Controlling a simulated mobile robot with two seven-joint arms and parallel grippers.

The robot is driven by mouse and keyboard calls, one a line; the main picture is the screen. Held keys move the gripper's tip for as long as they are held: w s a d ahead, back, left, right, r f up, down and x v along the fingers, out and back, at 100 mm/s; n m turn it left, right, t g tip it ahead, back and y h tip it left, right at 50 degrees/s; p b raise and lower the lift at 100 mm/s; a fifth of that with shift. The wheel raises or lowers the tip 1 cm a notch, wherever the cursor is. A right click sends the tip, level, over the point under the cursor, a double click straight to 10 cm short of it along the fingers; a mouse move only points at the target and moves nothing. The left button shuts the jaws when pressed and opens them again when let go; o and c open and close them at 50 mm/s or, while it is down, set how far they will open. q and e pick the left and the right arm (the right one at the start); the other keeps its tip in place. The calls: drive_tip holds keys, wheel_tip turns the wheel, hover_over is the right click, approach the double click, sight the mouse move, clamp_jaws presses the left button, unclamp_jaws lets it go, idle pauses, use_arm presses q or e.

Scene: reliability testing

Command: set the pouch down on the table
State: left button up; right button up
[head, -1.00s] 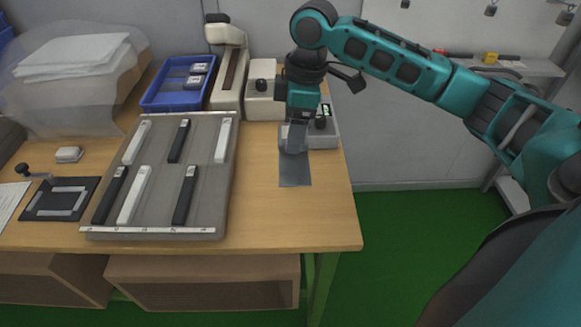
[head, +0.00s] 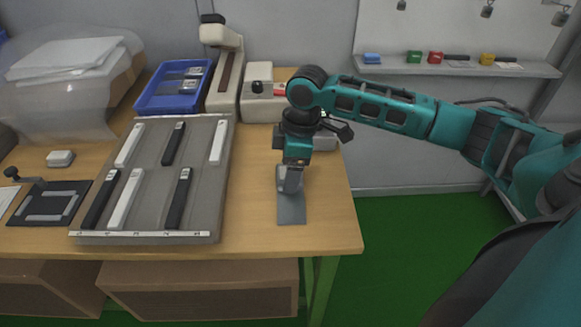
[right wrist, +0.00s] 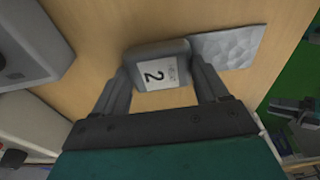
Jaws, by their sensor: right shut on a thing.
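The pouch is a flat silver-grey sheet (head: 291,209) over the right part of the table (head: 325,225). In the right wrist view its crinkled silver part (right wrist: 230,46) sticks out beside a grey rounded block with a white label marked "2" (right wrist: 158,72). The sheet and block appear joined. My right gripper (head: 289,184) points down, its fingers (right wrist: 165,88) shut on the grey block. The pouch is close above or on the tabletop; I cannot tell whether it touches. My left gripper is out of view.
A grey tray (head: 146,192) with black and white bars lies left of the pouch. A blue bin (head: 150,104) and a white-grey device (head: 229,70) stand behind. Bare wood surrounds the pouch, with the table's right edge (head: 355,215) close by.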

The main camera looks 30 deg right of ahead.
drive_tip(key=o, duration=1)
drive_tip(key=shift+o, duration=0.2)
use_arm(q)
drive_tip(key=p, duration=0.1)
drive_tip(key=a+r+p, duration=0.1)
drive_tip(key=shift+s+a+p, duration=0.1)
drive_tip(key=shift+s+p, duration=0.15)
drive_tip(key=shift+p, duration=0.1)
use_arm(e)
wheel_tip(320, 180, up, 12)
drive_tip(key=d, duration=0.1)
drive_tip(key=shift+s+d, duration=0.25)
drive_tip(key=shift+s, duration=0.2)
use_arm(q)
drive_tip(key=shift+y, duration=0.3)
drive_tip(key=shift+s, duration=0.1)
